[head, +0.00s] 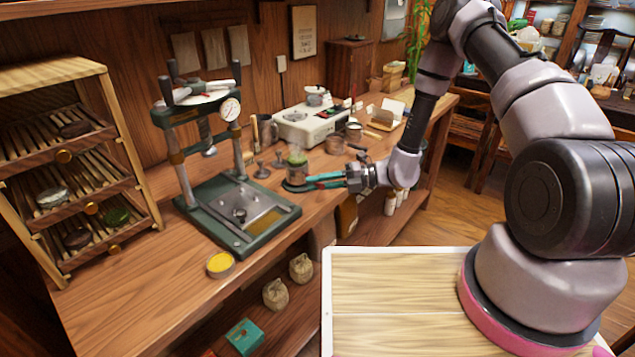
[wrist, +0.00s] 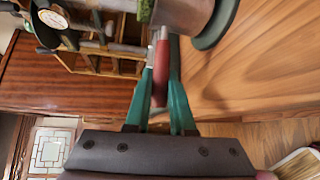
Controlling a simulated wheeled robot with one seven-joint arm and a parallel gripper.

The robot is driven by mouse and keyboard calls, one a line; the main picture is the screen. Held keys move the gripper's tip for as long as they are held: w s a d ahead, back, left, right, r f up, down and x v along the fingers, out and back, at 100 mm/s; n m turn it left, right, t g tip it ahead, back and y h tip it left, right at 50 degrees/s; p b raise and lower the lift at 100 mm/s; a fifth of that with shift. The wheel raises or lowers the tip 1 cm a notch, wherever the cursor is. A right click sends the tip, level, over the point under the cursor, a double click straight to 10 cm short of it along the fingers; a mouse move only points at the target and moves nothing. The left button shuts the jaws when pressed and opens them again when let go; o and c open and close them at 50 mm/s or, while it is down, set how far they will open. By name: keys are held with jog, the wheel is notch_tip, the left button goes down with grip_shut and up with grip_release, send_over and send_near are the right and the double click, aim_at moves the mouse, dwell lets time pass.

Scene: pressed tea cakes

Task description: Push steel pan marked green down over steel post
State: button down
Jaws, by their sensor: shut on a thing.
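The steel pan (head: 297,173) has green showing at its top and is at the front edge of the bench, over or on a dark round base (head: 293,187). In the wrist view the pan (wrist: 182,14) is at the top, with a red handle (wrist: 160,72) running down between the teal fingers. My gripper (head: 312,182) is right of the pan, shut on this handle; its fingers also show in the wrist view (wrist: 163,75). A short steel post (head: 240,214) stands on the press bed, left of the pan. Whether the pan touches the base is unclear.
The green press (head: 245,244) with its gauge takes up the middle of the bench. Small steel weights (head: 262,170) stand between press and pan. A white scale (head: 303,128) is behind. A yellow tin (head: 220,264) sits near the front edge. A wooden rack (head: 100,170) stands left.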

jog(key=shift+f, duration=0.55)
jog(key=c, duration=0.7)
grip_release()
jog(key=shift+d, duration=0.1)
